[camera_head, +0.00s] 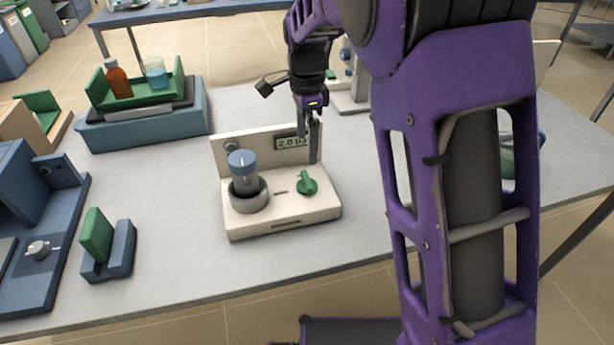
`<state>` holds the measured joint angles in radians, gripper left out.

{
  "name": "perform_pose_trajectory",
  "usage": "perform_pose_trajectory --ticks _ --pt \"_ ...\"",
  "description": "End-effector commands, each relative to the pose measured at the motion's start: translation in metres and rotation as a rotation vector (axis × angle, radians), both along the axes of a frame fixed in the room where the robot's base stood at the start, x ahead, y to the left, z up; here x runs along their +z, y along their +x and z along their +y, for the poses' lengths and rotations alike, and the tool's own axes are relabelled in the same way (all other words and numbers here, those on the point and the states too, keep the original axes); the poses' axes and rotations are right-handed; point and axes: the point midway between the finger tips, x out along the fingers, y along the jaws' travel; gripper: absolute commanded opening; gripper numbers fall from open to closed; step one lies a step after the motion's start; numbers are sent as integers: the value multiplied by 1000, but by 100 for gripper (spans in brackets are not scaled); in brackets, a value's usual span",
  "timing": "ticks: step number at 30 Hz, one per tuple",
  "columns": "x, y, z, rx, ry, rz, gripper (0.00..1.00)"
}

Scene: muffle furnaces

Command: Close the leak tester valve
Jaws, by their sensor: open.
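The leak tester (283,213) is a cream-coloured unit standing on the grey table, with an upright back panel and a small display (290,142). Its green valve knob (307,183) sits on the right of the top face, with a raised handle. A blue-capped clear container (243,168) stands in a grey ring (249,195) on the left of the same face. My gripper (308,148) is open and points down, above and behind the green knob, in front of the display. It appears apart from the knob. One finger partly hides the display.
A blue-grey device (145,130) with a green tray (138,88) holding a brown bottle and a beaker stands at the back left. A small blue stand with a green plate (97,235) is at the front left. My arm hides much of the right side.

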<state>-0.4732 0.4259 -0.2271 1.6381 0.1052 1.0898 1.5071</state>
Motion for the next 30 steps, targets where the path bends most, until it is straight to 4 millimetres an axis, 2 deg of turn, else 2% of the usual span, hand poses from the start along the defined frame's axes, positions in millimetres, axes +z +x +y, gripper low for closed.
perform_pose_trajectory --ticks 1,6,13,19,28,30 --pt "-14 -1 0 0 -1 5 100" --pt "-52 -1 -1 0 -2 4 100" --pt "-90 0 -1 -1 -1 3 100" --pt "-104 0 0 -1 0 1 100" --pt "-105 0 0 -1 0 0 100" --pt "-105 0 0 -1 0 0 87"
